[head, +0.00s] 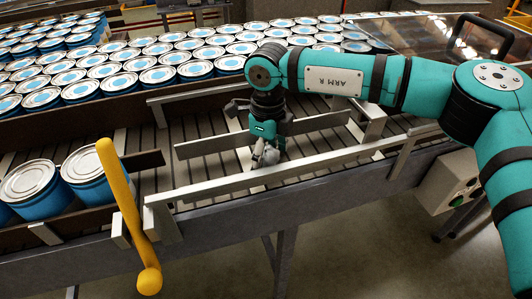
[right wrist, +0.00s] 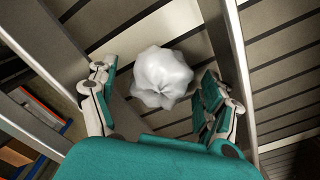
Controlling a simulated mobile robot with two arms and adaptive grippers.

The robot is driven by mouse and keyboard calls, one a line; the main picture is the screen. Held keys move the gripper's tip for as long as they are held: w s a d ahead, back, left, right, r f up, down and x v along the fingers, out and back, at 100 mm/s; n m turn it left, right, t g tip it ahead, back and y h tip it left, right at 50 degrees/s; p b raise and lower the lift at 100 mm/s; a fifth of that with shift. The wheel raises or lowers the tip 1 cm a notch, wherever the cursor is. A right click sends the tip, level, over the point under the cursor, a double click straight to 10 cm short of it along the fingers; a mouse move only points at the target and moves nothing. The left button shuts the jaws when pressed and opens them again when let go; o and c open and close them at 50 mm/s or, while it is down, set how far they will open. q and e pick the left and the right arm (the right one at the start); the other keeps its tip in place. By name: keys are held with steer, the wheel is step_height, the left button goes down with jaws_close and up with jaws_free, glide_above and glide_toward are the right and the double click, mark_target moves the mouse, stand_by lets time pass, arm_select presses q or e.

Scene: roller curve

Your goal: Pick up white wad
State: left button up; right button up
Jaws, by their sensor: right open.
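The white wad (right wrist: 162,78) is a crumpled, rounded lump lying on the slatted roller surface. In the right wrist view it sits between and just beyond the open fingers of my right gripper (right wrist: 158,100), with gaps on both sides. In the head view my right gripper (head: 265,156) points down into the lane between the metal guide rails. There the wad is not clearly told apart from the pale gripper fingers. My left gripper is in neither view.
A front guide rail (head: 300,168) and a rear guide rail (head: 215,143) flank the lane closely. A yellow lever (head: 124,205) stands at the left, beside blue cans with pale lids (head: 28,182). Many more cans (head: 160,75) fill the conveyor behind. A control box (head: 447,182) hangs at the right.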

steer(key=c, duration=0.9)
